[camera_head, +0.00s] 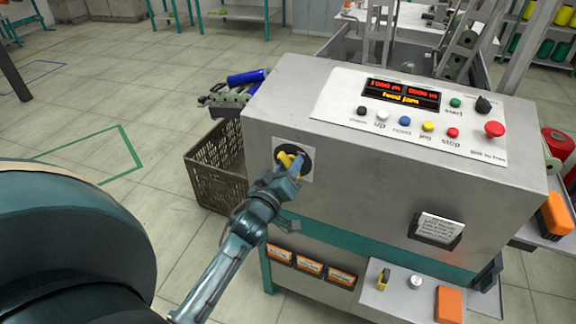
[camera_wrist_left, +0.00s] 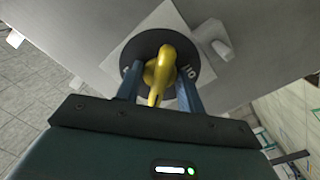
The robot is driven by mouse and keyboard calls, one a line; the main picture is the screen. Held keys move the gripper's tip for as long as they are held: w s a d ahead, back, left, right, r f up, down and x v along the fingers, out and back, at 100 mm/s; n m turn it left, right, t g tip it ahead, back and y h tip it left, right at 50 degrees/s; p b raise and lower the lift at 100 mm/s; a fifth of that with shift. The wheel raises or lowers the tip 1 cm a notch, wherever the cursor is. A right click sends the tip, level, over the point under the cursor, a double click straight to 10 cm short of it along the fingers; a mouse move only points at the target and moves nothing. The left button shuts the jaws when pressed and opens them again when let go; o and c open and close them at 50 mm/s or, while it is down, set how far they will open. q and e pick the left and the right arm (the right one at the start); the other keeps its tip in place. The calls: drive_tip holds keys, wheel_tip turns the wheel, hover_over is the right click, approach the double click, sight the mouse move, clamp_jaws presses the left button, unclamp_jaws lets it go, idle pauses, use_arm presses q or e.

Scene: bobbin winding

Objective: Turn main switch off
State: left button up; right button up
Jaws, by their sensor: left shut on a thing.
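The main switch is a yellow rotary handle on a black round plate (camera_head: 308,153) with a white square backing, on the left end of the grey machine cabinet (camera_head: 370,185). In the left wrist view the yellow handle (camera_wrist_left: 159,75) stands between the two blue fingers, and white marks show on the black plate. My left gripper (camera_head: 290,171) is at the switch and shut on the handle. The gripper partly hides the handle in the head view. My right gripper is not in view.
The control panel (camera_head: 340,108) on top has coloured buttons, a red stop knob (camera_head: 494,129) and a display reading "feed jam". A brown crate (camera_head: 215,165) stands left of the cabinet. A shelf (camera_head: 395,299) below holds small items, including an orange block (camera_head: 448,305).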

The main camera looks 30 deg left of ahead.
use_arm(q)
drive_tip(key=shift+r+n+p, duration=0.1)
drive_tip(key=shift+n+p, duration=0.45)
drive_tip(key=shift+n, duration=0.35)
drive_tip(key=shift+n+p, duration=0.3)
drive_tip(key=shift+n, duration=0.7)
